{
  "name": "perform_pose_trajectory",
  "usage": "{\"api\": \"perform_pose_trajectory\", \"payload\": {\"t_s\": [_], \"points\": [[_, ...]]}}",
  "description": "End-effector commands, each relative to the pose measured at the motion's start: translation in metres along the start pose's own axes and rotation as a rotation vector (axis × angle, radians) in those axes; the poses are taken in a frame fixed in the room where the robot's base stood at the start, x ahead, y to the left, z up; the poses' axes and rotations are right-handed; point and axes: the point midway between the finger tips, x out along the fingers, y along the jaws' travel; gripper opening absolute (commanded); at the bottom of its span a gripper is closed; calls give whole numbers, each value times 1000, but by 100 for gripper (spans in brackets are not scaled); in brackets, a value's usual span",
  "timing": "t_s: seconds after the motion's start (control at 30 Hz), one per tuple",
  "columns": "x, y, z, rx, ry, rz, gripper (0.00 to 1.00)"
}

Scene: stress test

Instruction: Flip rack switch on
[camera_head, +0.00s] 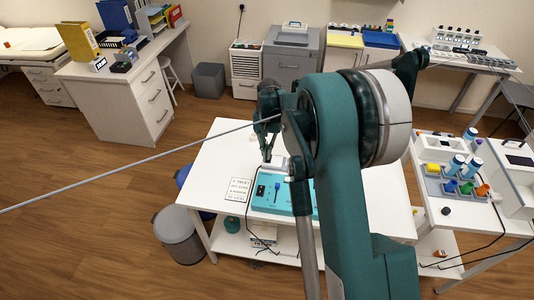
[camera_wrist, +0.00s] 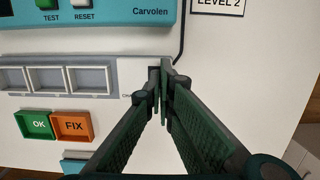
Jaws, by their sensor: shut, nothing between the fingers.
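My gripper (camera_wrist: 163,80) is shut and empty, its two dark green fingers together over the white table (camera_wrist: 225,110). In the wrist view, a grey rack (camera_wrist: 118,76) with three pale square slots or switches lies left of the fingertips. The fingertips overlap the rack's right end in the picture; I cannot tell whether they touch it. I cannot tell any switch's position. Above it is the edge of a teal box (camera_wrist: 110,14) marked Carvolen, with TEST and RESET buttons. In the head view my gripper (camera_head: 268,155) is just behind the teal box (camera_head: 270,203), partly hidden by my arm.
A green OK block (camera_wrist: 36,125) and an orange FIX block (camera_wrist: 73,126) lie beside the rack. A printed sign (camera_head: 238,190) lies left of the teal box. A grey bin (camera_head: 179,237) stands left of the table.

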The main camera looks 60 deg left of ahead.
Motion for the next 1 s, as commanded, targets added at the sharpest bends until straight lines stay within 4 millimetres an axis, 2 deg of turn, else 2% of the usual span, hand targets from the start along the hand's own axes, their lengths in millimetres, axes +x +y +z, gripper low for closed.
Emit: {"api": "perform_pose_trajectory", "payload": {"t_s": [0.7, 1.0], "points": [[16, 0, 8, -1, 218, 1, 0], [16, 0, 8, 0, 215, 1, 0]]}}
